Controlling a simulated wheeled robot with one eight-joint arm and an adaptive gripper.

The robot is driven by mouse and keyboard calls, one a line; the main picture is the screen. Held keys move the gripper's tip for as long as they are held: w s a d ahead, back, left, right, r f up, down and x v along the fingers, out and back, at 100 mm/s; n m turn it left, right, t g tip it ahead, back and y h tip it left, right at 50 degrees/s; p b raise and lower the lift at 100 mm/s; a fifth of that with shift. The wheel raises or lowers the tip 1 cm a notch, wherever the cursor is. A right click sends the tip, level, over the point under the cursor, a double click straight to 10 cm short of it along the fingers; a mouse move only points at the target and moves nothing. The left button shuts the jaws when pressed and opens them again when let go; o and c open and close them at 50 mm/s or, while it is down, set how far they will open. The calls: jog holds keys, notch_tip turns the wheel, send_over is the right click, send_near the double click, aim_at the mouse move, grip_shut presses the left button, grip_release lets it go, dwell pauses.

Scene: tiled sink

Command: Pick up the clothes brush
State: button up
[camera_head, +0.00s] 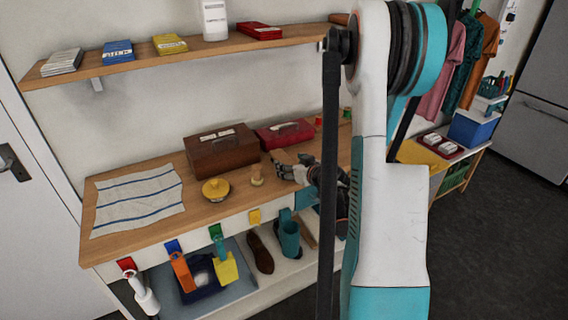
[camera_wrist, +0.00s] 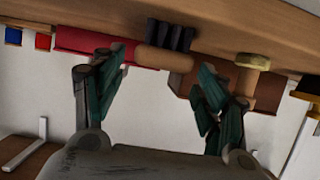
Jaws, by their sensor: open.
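The clothes brush (camera_wrist: 165,58) shows in the wrist view, with a light wooden body and dark bristles on the side toward the worktop. It lies beyond and between my fingertips. My gripper (camera_wrist: 162,66) is open, one green finger to each side of the brush in the picture. No contact shows, and the remaining distance is hard to judge.
A brown box (camera_head: 221,150) and a red box (camera_head: 285,134) stand at the back near the wall. A wall shelf (camera_head: 130,66) holds several items above. Coloured hooks line the front edge.

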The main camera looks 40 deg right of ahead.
aim_at(285, 160)
jog(key=shift+p+x, duration=0.4)
jog(key=shift+x, duration=0.45)
jog(key=b+x, duration=0.1)
jog(key=x, duration=0.3)
jog(key=shift+w+d+r, duration=0.1)
jog(key=shift+w+r, duration=0.05)
jog(key=c, duration=1.2)
